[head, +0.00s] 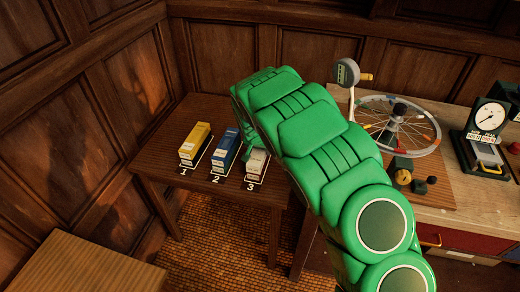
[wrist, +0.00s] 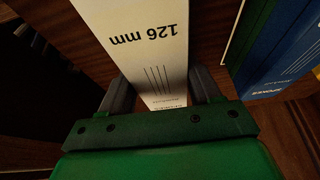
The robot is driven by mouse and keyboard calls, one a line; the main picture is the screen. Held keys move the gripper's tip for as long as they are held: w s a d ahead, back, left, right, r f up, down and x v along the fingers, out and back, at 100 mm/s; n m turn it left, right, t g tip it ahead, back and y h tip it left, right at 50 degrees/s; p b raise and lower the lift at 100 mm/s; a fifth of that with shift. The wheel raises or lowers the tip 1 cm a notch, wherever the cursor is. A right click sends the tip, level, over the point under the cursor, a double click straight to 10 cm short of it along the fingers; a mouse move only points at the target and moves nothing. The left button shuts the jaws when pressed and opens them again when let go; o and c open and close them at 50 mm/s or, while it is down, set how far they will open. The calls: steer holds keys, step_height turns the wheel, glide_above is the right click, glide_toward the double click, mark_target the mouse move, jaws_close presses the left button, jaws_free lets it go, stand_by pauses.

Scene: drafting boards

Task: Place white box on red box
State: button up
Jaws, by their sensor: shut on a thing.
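The white box (head: 256,163) stands at the spot marked 3 on the small dark wooden table, partly behind my green arm. In the wrist view the white box (wrist: 140,35) shows printed "126 mm" and lines. My gripper (wrist: 162,90) has one finger on each side of it and is shut on it. In the head view the arm hides the gripper's fingers. I see no red box in either view.
A blue box (head: 226,147) stands at 2, close beside the white box, and a yellow box (head: 195,143) at 1. The wooden table (head: 165,150) has bare room behind them. A spoked wheel (head: 395,125) and a dial gauge (head: 487,120) occupy the workbench at right.

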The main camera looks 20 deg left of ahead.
steer(key=o, duration=1.2)
steer(key=shift+f, duration=0.1)
steer(key=shift+v, duration=6.1)
